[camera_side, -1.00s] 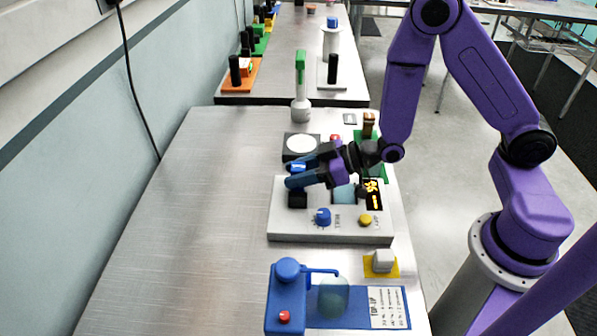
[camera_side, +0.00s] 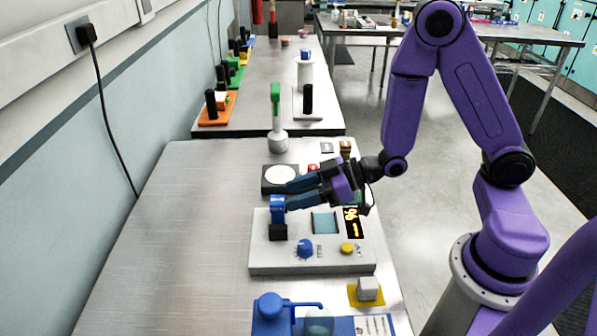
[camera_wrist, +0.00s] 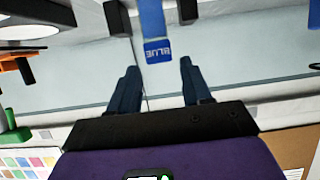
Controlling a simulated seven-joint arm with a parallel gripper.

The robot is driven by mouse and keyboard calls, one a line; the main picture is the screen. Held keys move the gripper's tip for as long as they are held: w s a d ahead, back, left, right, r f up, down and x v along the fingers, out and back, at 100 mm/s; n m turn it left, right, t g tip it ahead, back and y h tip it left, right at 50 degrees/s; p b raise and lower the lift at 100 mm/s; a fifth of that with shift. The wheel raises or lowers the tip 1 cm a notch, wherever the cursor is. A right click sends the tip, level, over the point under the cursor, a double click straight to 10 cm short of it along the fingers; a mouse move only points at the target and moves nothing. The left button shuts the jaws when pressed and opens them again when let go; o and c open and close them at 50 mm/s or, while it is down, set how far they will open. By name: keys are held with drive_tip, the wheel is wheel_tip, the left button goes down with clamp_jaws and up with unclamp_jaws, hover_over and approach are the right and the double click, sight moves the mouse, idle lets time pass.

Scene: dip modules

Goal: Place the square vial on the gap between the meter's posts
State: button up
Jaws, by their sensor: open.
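The blue square vial (camera_side: 277,207) stands upright at the black posts (camera_side: 278,232) on the left of the pale meter (camera_side: 310,268). In the wrist view, the vial (camera_wrist: 156,50) shows a BLUE label and sits between two black posts (camera_wrist: 117,18), with room on both sides. Its base is hard to make out. My gripper (camera_side: 288,194) is open and empty, just behind and right of the vial in the side view. In the wrist view, the fingertips (camera_wrist: 159,67) are spread, and the vial lies beyond them, apart from both.
The meter has a blue knob (camera_side: 305,248), a yellow button (camera_side: 347,248) and a lit display (camera_side: 353,222). A blue stand (camera_side: 270,318) is in front. The bench at left is clear.

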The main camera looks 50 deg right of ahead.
drive_tip(key=shift+r, duration=2.8)
drive_tip(key=s+d+n+g+h, duration=0.1)
drive_tip(key=s+d+g+h, duration=0.2)
drive_tip(key=s, duration=0.7)
drive_tip(key=s+d+r+n+g+h, duration=0.1)
drive_tip(key=s+d+n+g+h, duration=0.1)
drive_tip(key=s+g+h, duration=0.4)
drive_tip(key=s+d, duration=0.1)
drive_tip(key=s, duration=0.4)
drive_tip(key=shift+s+d+r+n, duration=0.15)
drive_tip(key=shift+s+n, duration=0.1)
drive_tip(key=shift+n, duration=0.05)
